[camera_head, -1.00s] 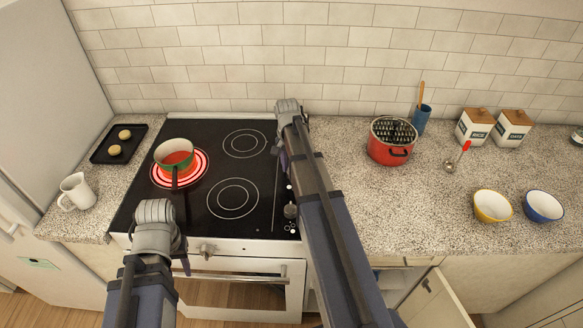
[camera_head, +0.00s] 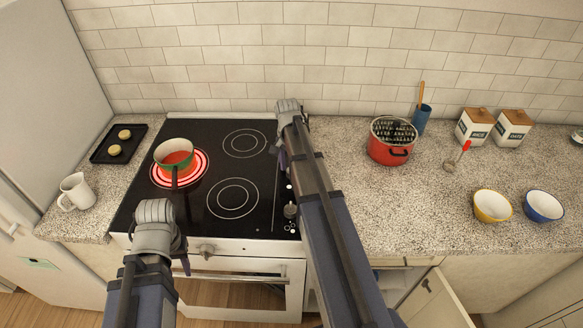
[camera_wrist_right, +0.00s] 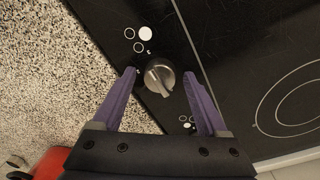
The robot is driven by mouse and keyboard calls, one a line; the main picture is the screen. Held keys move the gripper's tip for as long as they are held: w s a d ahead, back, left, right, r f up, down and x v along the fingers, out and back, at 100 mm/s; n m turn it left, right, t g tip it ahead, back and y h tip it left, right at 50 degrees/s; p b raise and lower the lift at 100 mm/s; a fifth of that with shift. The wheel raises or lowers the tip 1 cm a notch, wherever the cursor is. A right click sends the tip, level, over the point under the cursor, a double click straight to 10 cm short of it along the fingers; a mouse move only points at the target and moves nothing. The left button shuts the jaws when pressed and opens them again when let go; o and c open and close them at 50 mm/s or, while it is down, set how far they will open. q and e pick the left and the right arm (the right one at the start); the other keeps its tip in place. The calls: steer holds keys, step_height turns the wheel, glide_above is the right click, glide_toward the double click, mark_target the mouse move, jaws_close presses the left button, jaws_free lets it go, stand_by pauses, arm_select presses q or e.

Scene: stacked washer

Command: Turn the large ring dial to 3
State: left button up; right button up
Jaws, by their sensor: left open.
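In the right wrist view a round silver knob (camera_wrist_right: 159,73) sits on the black control strip, its raised grip slanting toward the lower right. White ring and dot marks lie above and below it; no number is readable. I cannot tell for sure that it is the large ring dial. My right gripper (camera_wrist_right: 160,84) is open, its purple fingers either side of the knob with gaps. In the head view my right arm hides this knob; another knob (camera_head: 290,210) shows nearer the front. My left gripper (camera_head: 184,264) is open and empty before the oven front.
A green pot (camera_head: 174,152) stands on a glowing burner of the black cooktop (camera_head: 150,204). A red pot (camera_head: 388,154) stands on the counter right of my arm. The counter around the bowls has free room.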

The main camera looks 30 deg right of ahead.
steer(key=shift+r, duration=0.1)
steer(key=r+p, duration=0.7)
steer(key=p, duration=0.1)
steer(key=shift+w+a+r, duration=0.1)
steer(key=shift+w+r, duration=0.15)
steer(key=shift+r, duration=0.1)
steer(key=shift+f, duration=0.1)
stand_by(0.3)
steer(key=s+a+n, duration=0.2)
steer(key=a+n, duration=0.1)
steer(key=a, duration=0.3)
steer(key=s+a+f+n+b, duration=0.1)
steer(key=s+a+n, duration=0.2)
steer(key=a, duration=0.3)
steer(key=s+a+n, duration=0.2)
steer(key=a, duration=0.5)
steer(key=shift+s+f+n+h+b, duration=0.2)
steer(key=shift+f+n+h+b, duration=0.1)
steer(key=shift+n+b, duration=0.1)
steer(key=s+a+n+b, duration=0.1)
steer(key=s+a+n, duration=0.7)
steer(key=a, duration=0.3)
steer(key=shift+s+a+f+t, duration=0.15)
steer(key=shift+s+f+t, duration=0.2)
steer(key=shift+s, duration=0.55)
